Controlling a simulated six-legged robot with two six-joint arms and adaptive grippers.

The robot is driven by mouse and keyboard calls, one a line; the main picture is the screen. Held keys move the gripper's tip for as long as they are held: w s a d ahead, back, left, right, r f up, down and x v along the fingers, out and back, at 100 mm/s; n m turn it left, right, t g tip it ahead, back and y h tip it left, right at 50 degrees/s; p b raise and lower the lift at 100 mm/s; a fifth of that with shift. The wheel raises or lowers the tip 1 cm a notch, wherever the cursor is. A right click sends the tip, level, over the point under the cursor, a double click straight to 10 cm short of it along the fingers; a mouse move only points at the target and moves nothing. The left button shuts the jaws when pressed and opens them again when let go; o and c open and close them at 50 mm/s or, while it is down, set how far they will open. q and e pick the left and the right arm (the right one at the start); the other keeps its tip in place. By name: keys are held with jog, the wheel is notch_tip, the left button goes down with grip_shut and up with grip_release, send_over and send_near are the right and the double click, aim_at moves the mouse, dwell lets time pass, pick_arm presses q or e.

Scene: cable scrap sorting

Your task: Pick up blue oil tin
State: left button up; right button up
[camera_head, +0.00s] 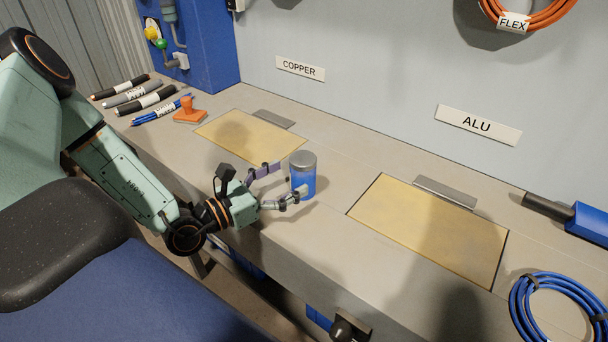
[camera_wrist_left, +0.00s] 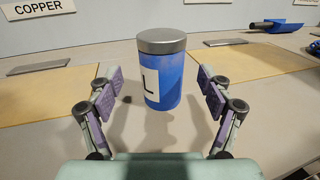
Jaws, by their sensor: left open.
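The blue oil tin (camera_head: 304,178) has a grey lid and stands upright on the bench between the two tan panels. In the left wrist view the tin (camera_wrist_left: 165,80) shows a white label with a dark letter on its left side. My left gripper (camera_head: 282,184) is open, low over the bench, with its fingers pointing at the tin. In the left wrist view the open fingers (camera_wrist_left: 160,95) lie to either side of the tin with gaps on both sides. Whether the tin is between the fingertips or just beyond them is hard to tell. My right gripper is not in view.
A tan panel (camera_head: 235,137) lies under the COPPER sign (camera_head: 300,68), another (camera_head: 430,235) under the ALU sign (camera_head: 478,124). Cable pieces (camera_head: 145,100) and an orange stamp-like object (camera_head: 189,111) lie at left. A blue cable coil (camera_head: 520,300) and blue-handled tool (camera_head: 588,224) are at right.

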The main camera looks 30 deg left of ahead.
aim_at(292, 177)
pick_arm(q)
jog(key=b+x, duration=0.1)
jog(key=x, duration=0.2)
jog(key=shift+w+d+f+b, duration=0.1)
jog(key=shift+w+d+b, duration=0.2)
jog(key=shift+d+b, duration=0.1)
jog(key=shift+w+d, duration=0.2)
jog(key=shift+w, duration=0.15)
jog(key=shift+w+a, duration=0.1)
jog(key=shift+a, duration=0.4)
jog(key=shift+d, duration=0.4)
jog(key=shift+c, duration=2.1)
jog(key=shift+a, duration=0.2)
jog(key=c, duration=0.3)
jog(key=shift+d, duration=0.15)
jog(key=c, duration=0.6)
jog(key=shift+c, duration=0.7)
